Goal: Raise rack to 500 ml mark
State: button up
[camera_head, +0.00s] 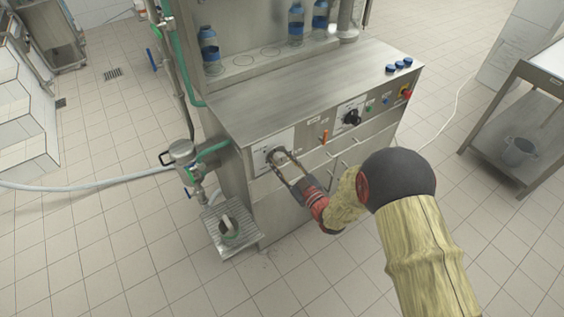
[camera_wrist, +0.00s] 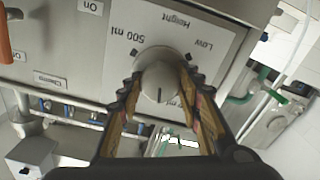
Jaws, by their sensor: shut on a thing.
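A round metal height knob (camera_wrist: 158,62) sits on a white label plate (camera_wrist: 215,40) on the machine's front. In the wrist view the plate reads upside down: "Height", "Low" at upper right, "500 ml" at upper left, and another mark partly hidden by a finger. A dark line on the knob points toward the picture's bottom, away from the "500 ml" mark. My gripper (camera_wrist: 162,78) is shut on the knob, one finger on each side. The head view shows my gripper (camera_head: 282,160) at the machine's left front.
A second black knob (camera_head: 351,117), an orange lever (camera_head: 324,136) and a red button (camera_head: 406,91) lie right along the panel. A pump with a hose (camera_head: 182,154) stands at left. A side table (camera_head: 520,100) stands at right. Tiled floor in front is clear.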

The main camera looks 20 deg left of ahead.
jog(key=m, duration=0.3)
jog(key=shift+f+m, duration=0.1)
jog(key=shift+m, duration=0.3)
jog(key=m, duration=0.3)
jog(key=shift+m, duration=0.3)
jog(key=m+p, duration=0.1)
jog(key=m, duration=0.5)
jog(key=m+p, duration=0.1)
jog(key=m, duration=0.5)
jog(key=shift+s+p, duration=0.1)
jog(key=shift+p, duration=0.3)
jog(key=m+p, duration=0.1)
jog(key=m, duration=0.4)
jog(key=o, duration=1.2)
jog(key=shift+c, duration=0.2)
